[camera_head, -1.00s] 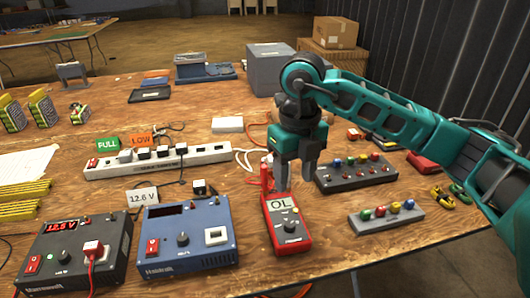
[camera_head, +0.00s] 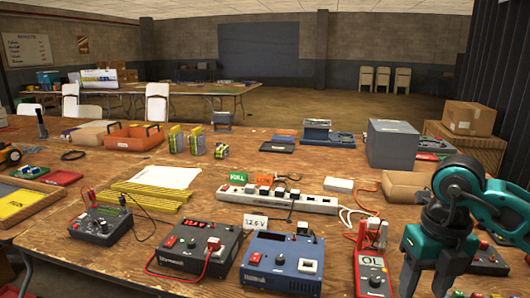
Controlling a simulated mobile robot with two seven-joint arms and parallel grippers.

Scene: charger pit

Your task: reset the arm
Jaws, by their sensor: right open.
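My right arm comes in from the right edge, teal and dark grey. Its gripper (camera_head: 428,280) points down and is open, with nothing visible between the fingers. It shows just right of the red multimeter (camera_head: 373,278), whose screen reads OL. I cannot tell how high the fingertips are above the table. The gripper hides part of the table and some of the items behind it. My left gripper is out of view.
A blue charger (camera_head: 281,264) and a dark charger (camera_head: 196,250) stand on the wooden table, left of the multimeter. A white power strip (camera_head: 278,199) lies behind them. A grey box (camera_head: 393,144) and cardboard boxes (camera_head: 468,119) stand at the back right. Cables lie around the multimeter.

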